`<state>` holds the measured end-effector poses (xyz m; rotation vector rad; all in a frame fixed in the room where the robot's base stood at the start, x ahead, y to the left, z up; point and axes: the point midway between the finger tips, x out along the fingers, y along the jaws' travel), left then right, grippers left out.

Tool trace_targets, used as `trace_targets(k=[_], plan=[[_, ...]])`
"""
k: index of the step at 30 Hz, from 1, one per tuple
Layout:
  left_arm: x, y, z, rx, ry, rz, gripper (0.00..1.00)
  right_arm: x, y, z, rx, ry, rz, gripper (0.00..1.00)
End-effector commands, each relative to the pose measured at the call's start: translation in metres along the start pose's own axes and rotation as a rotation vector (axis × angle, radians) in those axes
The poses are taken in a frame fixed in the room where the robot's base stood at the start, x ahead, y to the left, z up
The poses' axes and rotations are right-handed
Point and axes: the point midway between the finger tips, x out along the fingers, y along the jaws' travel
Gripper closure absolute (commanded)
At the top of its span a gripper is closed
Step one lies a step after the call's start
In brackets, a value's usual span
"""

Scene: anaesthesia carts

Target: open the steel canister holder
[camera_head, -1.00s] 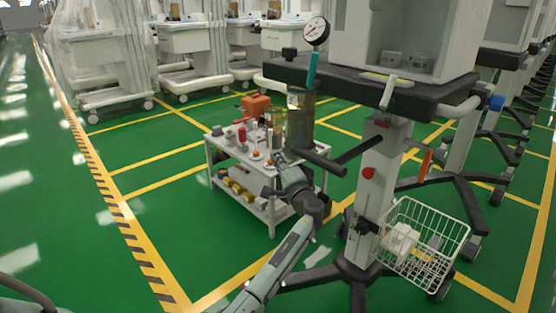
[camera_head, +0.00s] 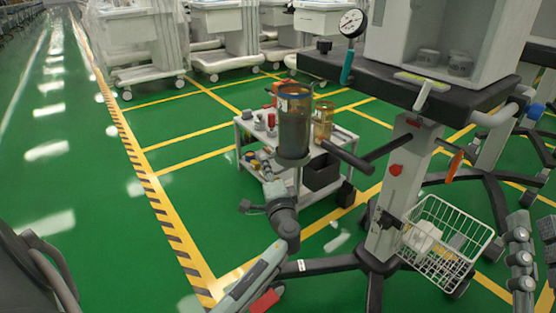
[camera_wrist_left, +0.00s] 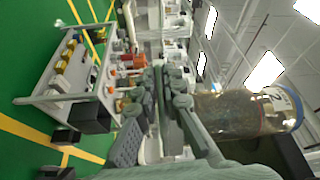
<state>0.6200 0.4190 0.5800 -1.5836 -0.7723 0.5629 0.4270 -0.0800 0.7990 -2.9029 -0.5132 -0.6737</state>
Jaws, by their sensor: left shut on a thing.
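The steel canister holder (camera_head: 294,138) is a dark upright cylinder with a clear, labelled upper part. It hangs from a dark bar on the column under the cart top. In the left wrist view the canister (camera_wrist_left: 250,112) lies sideways, its lower end close to my fingers. My left gripper (camera_head: 268,190) is just below and left of the holder's lower end. Its fingers (camera_wrist_left: 165,95) also show in the left wrist view, shut at the holder's underside; the gripped part is hidden. My right gripper (camera_head: 535,240) is at the lower right edge, fingers apart and empty.
A low white trolley (camera_head: 245,128) with bottles and small items stands behind the holder. A wire basket (camera_head: 445,250) hangs on the column, above dark cart legs (camera_head: 325,265). A pressure gauge (camera_head: 352,23) tops the cart's left corner. Green floor at left is clear.

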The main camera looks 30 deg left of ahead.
Motion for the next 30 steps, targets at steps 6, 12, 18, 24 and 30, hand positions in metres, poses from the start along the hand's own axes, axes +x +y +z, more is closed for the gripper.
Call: trace_targets(k=[6,12,18,24,30], plan=[[-0.006,-0.003,0.013,0.0,0.002,0.0,1.0,0.0,-0.001,0.004,0.002,-0.032,-0.001,0.8],[-0.008,-0.004,0.017,-0.001,0.002,0.0,1.0,-0.001,-0.001,0.006,0.003,-0.039,-0.001,0.8],[-0.008,-0.004,0.017,-0.001,0.002,0.0,1.0,-0.001,-0.001,0.005,0.003,-0.039,-0.001,0.8],[-0.008,-0.004,0.017,-0.001,0.002,0.0,0.81,-0.001,-0.001,0.005,0.003,-0.039,-0.001,0.8],[-0.008,-0.004,0.017,-0.001,0.001,0.0,0.71,-0.001,-0.001,0.005,0.003,-0.039,-0.001,0.8]])
